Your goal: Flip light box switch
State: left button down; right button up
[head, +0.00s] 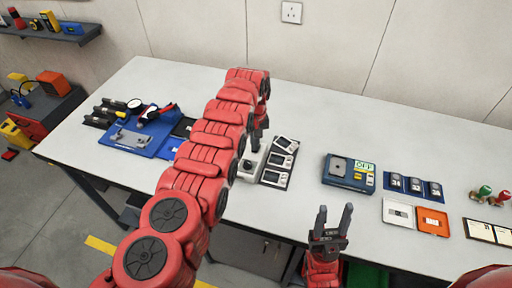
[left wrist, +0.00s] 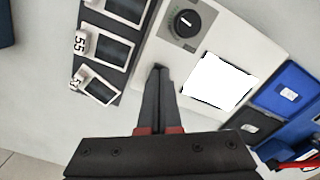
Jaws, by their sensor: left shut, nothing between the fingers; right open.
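The light box (left wrist: 155,50) is a white box with a bright white panel (left wrist: 217,80) and a grey plate carrying a black round knob switch (left wrist: 186,23) with a white mark. In the head view only a part of the box (head: 247,168) shows, as my left arm hides the rest. My left gripper (head: 257,147) is shut and empty, pointing down by the box. In the left wrist view its fingertips (left wrist: 160,70) appear over the box, between the panel and the small devices, apart from the knob in the picture. My right gripper (head: 333,219) is open and empty at the table's front edge.
A dark tray of several handheld meters (head: 279,162) lies right of the light box. Blue mats with tools (head: 140,132) lie left. A dark blue case (head: 349,172) and an orange box (head: 432,222) are further right. The table (head: 310,125) is clear behind the meters.

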pick_arm(q)
jog(key=shift+f, duration=0.3)
jog(key=shift+s+r, duration=0.1)
jog(key=shift+r+p, duration=0.9)
jog(key=shift+r, duration=0.05)
notch_tip(320, 180, up, 5)
jog(key=p, duration=0.5)
